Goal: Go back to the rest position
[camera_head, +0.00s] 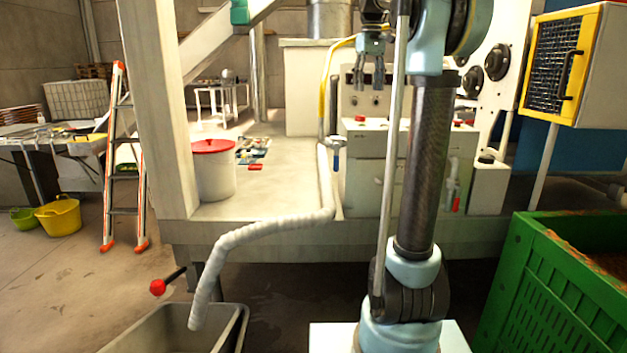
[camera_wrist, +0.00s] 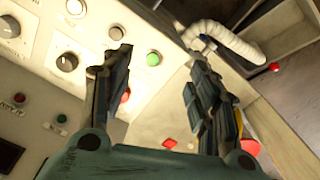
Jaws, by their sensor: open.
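My gripper (camera_head: 369,82) hangs high in front of the press trailer, upper middle of the head view, with its fingers pointing down. In the wrist view its two fingers (camera_wrist: 158,62) are apart with nothing between them. The green button (camera_wrist: 153,58) shows beyond the gap between the fingers, on a pale control panel (camera_wrist: 85,22) with several black knobs. A red button is partly hidden behind the left finger. My arm rises at the right of centre in the head view and covers part of the machine.
A white hose (camera_head: 262,229) droops from the trailer deck into a grey bin (camera_head: 236,322). A lever with a red knob (camera_head: 158,287) sticks out beside it. A green crate (camera_head: 540,290) stands at right. A ladder (camera_head: 122,160) and a red-lidded bucket (camera_head: 213,172) are at left.

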